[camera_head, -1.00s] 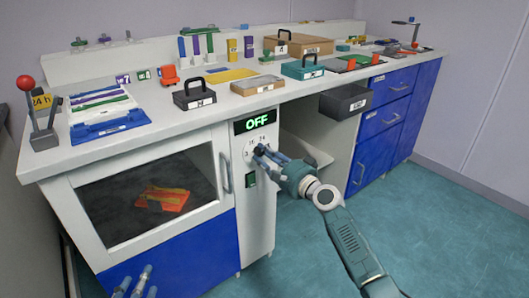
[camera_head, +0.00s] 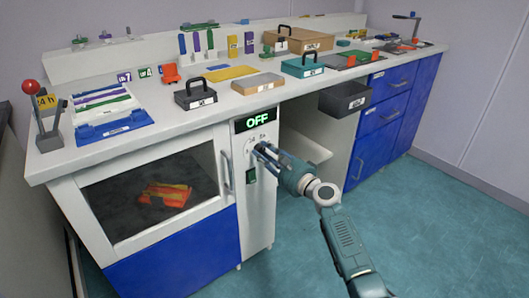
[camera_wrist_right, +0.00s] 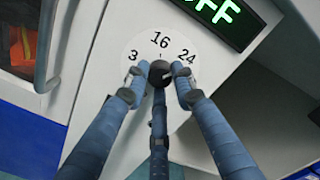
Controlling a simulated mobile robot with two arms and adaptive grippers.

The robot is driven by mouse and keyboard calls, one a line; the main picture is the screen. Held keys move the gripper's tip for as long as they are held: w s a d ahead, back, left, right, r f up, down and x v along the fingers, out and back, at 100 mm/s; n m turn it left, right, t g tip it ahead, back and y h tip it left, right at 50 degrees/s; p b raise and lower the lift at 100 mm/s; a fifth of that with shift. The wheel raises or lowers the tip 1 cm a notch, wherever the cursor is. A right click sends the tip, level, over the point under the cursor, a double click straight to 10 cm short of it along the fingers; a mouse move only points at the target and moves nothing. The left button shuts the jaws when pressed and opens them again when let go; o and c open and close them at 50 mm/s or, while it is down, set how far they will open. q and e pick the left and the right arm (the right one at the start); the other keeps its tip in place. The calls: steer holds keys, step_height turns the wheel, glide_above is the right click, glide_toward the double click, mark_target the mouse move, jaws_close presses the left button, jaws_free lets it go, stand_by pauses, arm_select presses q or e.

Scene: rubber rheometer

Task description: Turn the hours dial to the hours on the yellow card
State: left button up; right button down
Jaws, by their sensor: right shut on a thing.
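The hours dial is a dark round knob (camera_wrist_right: 160,74) on a white plate marked 3, 16 and 24 in the right wrist view. A small tick shows under the 16; which way the knob points is hard to tell. My right gripper (camera_wrist_right: 159,80) has its fingers closed around the knob; it also shows at the panel in the head view (camera_head: 259,151). The yellow card (camera_head: 47,101) is at the far left by the red-knobbed lever; a "4 h" is readable, with its left part hidden by the post. My left gripper is out of view.
A green-lit display (camera_head: 257,121) above the dial reads OFF. A dark green switch (camera_head: 251,177) sits below it. The oven door handle (camera_head: 226,170) is just left of the panel. A dark box (camera_head: 344,99) hangs under the counter at right. The floor at right is clear.

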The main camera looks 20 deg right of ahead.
steer(key=shift+d, duration=0.35)
steer(key=c, duration=1.5)
jaws_free()
steer(key=shift+o, duration=0.3)
steer(key=shift+f, duration=0.1)
steer(key=shift+s, duration=0.3)
steer(key=v, duration=1.1)
steer(key=shift+s+d, duration=0.15)
steer(key=shift+s, duration=0.05)
